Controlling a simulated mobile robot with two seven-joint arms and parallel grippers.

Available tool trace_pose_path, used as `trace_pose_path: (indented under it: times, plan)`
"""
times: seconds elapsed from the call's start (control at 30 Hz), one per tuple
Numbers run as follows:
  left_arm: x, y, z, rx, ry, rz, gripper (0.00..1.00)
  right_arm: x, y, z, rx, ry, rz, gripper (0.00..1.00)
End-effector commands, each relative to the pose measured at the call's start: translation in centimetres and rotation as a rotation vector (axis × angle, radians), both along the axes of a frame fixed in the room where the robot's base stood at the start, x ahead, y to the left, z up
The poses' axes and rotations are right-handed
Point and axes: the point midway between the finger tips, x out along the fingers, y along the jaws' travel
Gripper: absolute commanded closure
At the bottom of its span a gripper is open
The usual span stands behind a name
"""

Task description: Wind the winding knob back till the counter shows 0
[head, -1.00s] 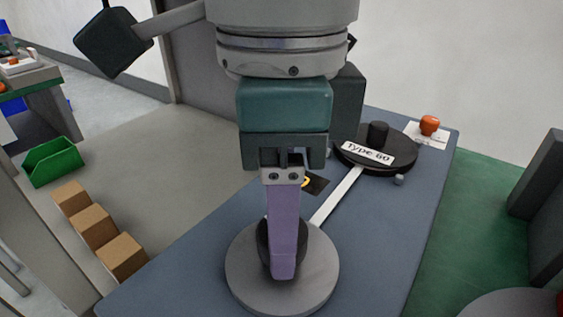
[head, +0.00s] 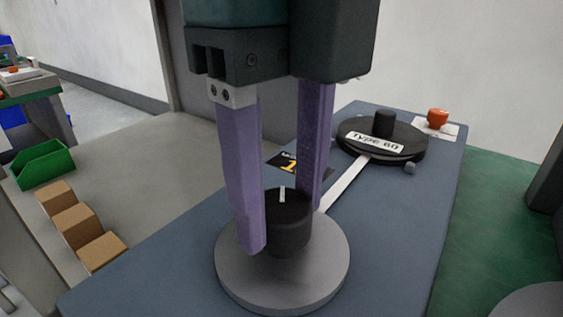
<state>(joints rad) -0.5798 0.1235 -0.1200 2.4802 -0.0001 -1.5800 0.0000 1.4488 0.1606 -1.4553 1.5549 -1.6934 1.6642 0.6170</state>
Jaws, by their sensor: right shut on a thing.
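The winding knob (head: 288,228) is a black cylinder with a short white mark on top, standing on a round grey disc (head: 232,284). My right gripper (head: 281,226) points down and is shut on the knob, one purple finger at its left front and one at its right back. The counter (head: 284,160) is a small black plate behind the knob. A yellow 1 shows on it, and the right-hand finger hides part of the plate, so I cannot tell the full reading. My left gripper is not in view.
A white strip (head: 346,181) runs from the disc to a black reel (head: 415,155) labelled "Type 60". An orange part (head: 437,118) sits behind it on a white card. The blue-grey bench top (head: 395,225) is clear at right. Boxes and a green bin (head: 43,166) lie left.

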Motion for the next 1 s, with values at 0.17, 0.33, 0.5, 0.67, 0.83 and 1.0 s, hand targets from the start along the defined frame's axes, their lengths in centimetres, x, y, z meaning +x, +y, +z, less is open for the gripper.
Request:
trace_pose_path:
  times: [0.17, 0.33, 0.5, 0.67, 0.83, 1.0]
  plan:
    - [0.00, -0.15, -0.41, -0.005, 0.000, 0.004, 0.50, -0.03, 0.04, 0.04, 0.001, 0.000, -0.056, 1.00]
    - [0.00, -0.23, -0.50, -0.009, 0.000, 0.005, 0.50, -0.04, 0.04, 0.09, 0.001, 0.001, -0.080, 1.00]
    - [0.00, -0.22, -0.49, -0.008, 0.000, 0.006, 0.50, -0.04, 0.04, 0.12, 0.001, 0.001, -0.084, 1.00]
    - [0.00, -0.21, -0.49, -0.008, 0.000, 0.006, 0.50, -0.04, 0.04, 0.12, 0.001, 0.001, -0.084, 1.00]
    - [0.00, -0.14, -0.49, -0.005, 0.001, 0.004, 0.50, -0.04, 0.04, 0.11, 0.001, 0.001, -0.083, 0.37]
    - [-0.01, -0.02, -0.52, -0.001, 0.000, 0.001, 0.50, -0.03, 0.03, 0.06, 0.001, 0.001, -0.083, 0.18]
